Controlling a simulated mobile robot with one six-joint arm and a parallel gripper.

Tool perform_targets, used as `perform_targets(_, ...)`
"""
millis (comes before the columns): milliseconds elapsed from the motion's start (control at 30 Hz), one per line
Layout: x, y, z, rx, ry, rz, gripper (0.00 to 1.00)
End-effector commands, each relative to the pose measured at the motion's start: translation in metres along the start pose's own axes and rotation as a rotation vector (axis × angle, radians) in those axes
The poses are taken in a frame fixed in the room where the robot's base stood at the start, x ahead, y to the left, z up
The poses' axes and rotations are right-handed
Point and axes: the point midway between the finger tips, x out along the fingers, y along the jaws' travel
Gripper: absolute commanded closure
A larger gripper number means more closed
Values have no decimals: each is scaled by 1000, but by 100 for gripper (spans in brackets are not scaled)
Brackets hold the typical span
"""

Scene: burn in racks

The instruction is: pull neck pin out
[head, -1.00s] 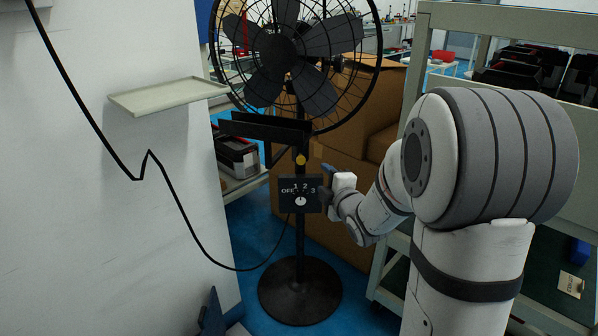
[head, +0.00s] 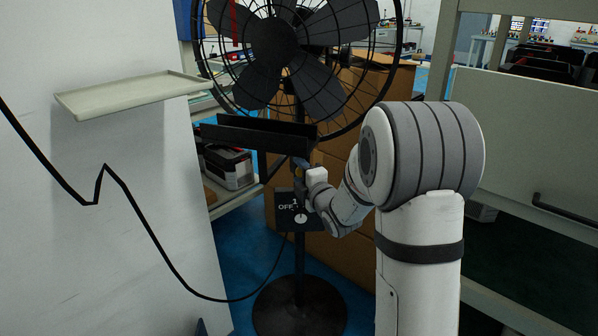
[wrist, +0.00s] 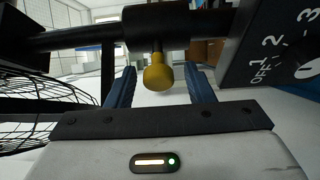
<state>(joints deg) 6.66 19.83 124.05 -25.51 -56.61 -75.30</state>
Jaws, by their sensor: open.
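The neck pin is a yellow knob (wrist: 158,73) sticking out of a dark collar on the fan's post, seen in the wrist view. My gripper (wrist: 160,88) is open, with one blue finger on each side of the knob and a visible gap to both. In the head view my gripper (head: 301,166) is at the post, just above the dial box, and hides the pin. The black fan (head: 275,50) stands upright on a round base (head: 298,308). Its dial box (head: 291,211) is marked OFF, 1, 2, 3 in the wrist view.
A pale wall shelf (head: 135,95) juts out at left, with a black cable (head: 150,235) hanging below it. A dark tray (head: 258,133) is on the post above my gripper. A brown carton (head: 345,110) stands behind the fan. A bench frame (head: 530,130) is at right.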

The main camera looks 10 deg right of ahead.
Motion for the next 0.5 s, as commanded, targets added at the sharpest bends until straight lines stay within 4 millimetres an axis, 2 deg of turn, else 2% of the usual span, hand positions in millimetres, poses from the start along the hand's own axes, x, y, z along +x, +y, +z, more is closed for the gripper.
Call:
perform_targets(200, 19, 0, 4, 0, -7, 1, 52)
perform_targets(500, 20, 0, 6, 0, -11, 0, 54)
